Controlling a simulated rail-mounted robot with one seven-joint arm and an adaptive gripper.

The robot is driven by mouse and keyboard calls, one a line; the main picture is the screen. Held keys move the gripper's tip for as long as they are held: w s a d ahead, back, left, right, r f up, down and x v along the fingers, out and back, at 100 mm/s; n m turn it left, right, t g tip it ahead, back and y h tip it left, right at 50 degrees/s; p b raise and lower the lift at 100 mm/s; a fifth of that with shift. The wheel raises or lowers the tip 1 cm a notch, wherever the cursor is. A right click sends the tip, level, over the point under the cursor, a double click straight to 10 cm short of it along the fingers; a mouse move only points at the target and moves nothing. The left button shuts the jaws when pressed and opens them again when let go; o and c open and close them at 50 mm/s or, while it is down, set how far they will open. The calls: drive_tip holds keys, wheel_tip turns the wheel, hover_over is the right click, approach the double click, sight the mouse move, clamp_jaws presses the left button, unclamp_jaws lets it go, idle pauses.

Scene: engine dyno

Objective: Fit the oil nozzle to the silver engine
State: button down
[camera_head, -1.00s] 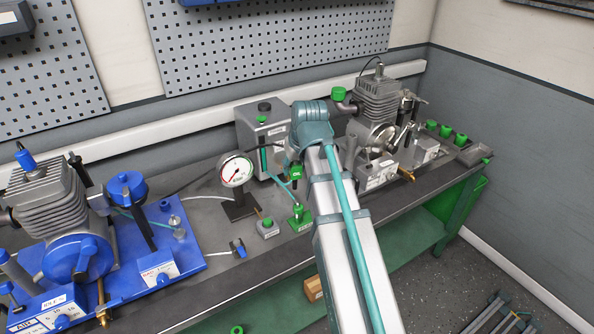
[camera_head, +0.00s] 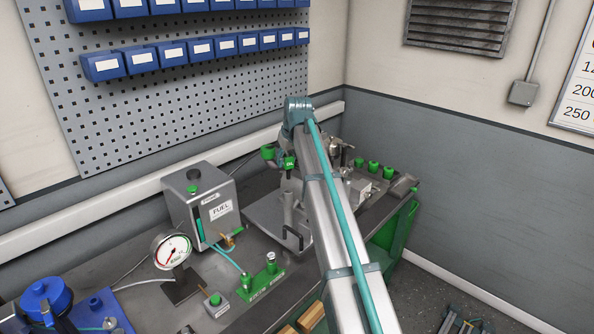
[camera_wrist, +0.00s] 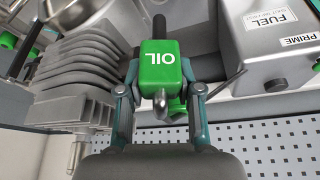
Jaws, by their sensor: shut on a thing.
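The oil nozzle is a green block marked OIL (camera_wrist: 157,62), between the two fingers of my gripper (camera_wrist: 158,93) in the wrist view. My gripper is shut on it. The block also shows in the head view (camera_head: 289,162), just left of my arm. The silver engine's grey finned cylinder (camera_wrist: 80,75) is left of the nozzle in the wrist view, close to the left finger. In the head view my arm hides most of the engine. Whether nozzle and engine touch, I cannot tell.
The fuel box (camera_head: 200,208) stands left of the engine, with a pressure gauge (camera_head: 172,250) before it. A green stand (camera_head: 266,278) is near the bench front. Several green cups (camera_head: 373,167) stand at the far right. A perforated panel (camera_head: 170,90) is behind.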

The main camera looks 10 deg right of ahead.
sight(287, 172)
drive_tip(key=shift+w+f+b, duration=0.2)
drive_tip(key=shift+f+b, duration=1.05)
drive_tip(key=shift+f, duration=0.9)
drive_tip(key=shift+p, duration=0.4)
drive_tip(key=shift+f, duration=0.15)
drive_tip(key=shift+f, duration=0.5)
drive_tip(key=shift+f+b, duration=0.25)
drive_tip(key=shift+b, duration=0.05)
drive_tip(key=shift+f, duration=0.65)
drive_tip(key=shift+f, duration=0.25)
idle(0.4)
drive_tip(key=shift+f+b, duration=0.55)
drive_tip(key=shift+f, duration=0.35)
